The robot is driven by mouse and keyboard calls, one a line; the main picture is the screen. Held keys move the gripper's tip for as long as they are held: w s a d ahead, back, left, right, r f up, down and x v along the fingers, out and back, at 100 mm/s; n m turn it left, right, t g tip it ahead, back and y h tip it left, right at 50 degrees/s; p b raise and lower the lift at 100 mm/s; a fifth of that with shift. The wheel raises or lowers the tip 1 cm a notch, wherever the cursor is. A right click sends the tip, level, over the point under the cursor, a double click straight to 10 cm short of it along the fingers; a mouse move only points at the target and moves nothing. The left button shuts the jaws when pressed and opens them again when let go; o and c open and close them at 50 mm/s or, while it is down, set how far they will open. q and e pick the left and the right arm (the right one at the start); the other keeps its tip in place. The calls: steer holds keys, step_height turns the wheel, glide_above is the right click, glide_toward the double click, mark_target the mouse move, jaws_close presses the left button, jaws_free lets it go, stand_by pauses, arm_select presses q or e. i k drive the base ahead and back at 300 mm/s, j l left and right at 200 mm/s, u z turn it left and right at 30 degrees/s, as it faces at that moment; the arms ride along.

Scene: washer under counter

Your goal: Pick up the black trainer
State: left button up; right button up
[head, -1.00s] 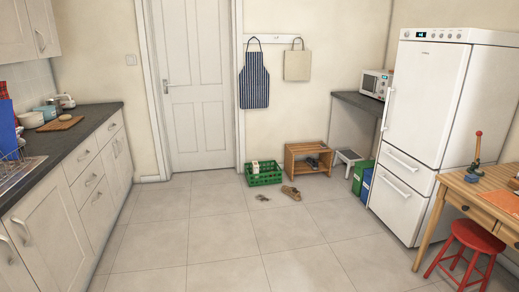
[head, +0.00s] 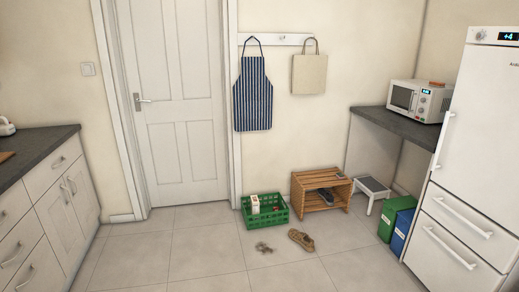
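A dark shoe (head: 326,197), which looks like the black trainer, sits inside the low wooden rack (head: 304,198) by the far wall. The rack's slatted top is above the shoe, and part of the shoe is hidden in its shade. A brown shoe (head: 301,240) lies on the floor in front of the rack. Neither of my grippers is in the head view.
A green crate (head: 265,220) with a carton stands left of the rack. A small greyish item (head: 264,248) lies on the floor before it. A step stool (head: 372,188) and green and blue boxes (head: 395,219) stand right. The near floor is clear.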

mark_target(302, 237)
steer(key=i, duration=2.2)
